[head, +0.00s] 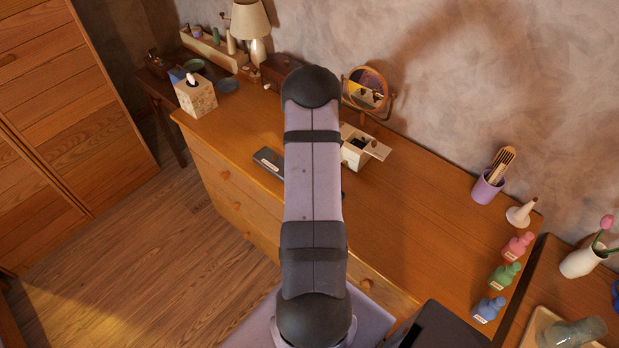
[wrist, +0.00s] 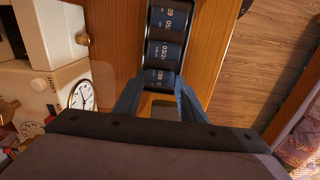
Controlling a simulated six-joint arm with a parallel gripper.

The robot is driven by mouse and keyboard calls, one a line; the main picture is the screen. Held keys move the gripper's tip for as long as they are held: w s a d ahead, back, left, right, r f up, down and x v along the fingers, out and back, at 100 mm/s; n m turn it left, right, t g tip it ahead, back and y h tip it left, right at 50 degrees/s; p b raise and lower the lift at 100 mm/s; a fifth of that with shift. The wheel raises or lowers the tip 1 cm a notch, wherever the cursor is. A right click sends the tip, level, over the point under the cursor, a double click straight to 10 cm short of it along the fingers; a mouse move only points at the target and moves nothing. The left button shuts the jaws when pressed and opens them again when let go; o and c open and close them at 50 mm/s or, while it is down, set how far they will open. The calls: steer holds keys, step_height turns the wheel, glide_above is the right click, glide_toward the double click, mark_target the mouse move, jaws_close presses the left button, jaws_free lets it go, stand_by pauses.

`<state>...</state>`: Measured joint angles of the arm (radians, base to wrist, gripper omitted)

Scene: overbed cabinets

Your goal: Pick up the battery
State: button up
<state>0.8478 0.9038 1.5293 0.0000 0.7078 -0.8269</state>
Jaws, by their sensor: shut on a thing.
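Dark cylindrical batteries with pale printed digits lie in a row in a narrow dark tray (wrist: 147,45) in the wrist view. The nearest battery (wrist: 158,78) sits at the tray's near end, between my fingertips. My gripper (wrist: 158,88) reaches in from below with its two blue-grey fingers closed on this battery's ends. I cannot tell whether the battery is lifted off the tray. In the head view my arm hides the gripper and the batteries. A dark labelled case (head: 268,160) shows on the wooden dresser (head: 410,210) just left of my arm.
A white box (head: 355,153) with an open lid stands right of my arm, near a round mirror (head: 366,88). In the wrist view, a white device with a clock face (wrist: 82,95) is close on the left. The dresser top farther right is clear up to a purple cup (head: 488,187).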

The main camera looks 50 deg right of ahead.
step_height(320, 180, up, 10)
steer(key=b, duration=0.3)
steer(key=s+d+t+p, duration=0.2)
steer(key=s+d+t, duration=0.1)
steer(key=d, duration=0.6)
steer(key=s+d+r+t+p, duration=0.1)
steer(key=s+d+t+p, duration=0.2)
steer(key=d, duration=0.6)
steer(key=shift+s+d+r+n, duration=0.2)
steer(key=shift+s+r+n, duration=0.05)
steer(key=shift+s+n, duration=0.05)
steer(key=shift+f+b, duration=0.1)
steer(key=shift+b, duration=0.45)
step_height(320, 180, down, 4)
steer(key=b, duration=0.4)
steer(key=shift+f+b, duration=0.25)
steer(key=shift+b, duration=0.15)
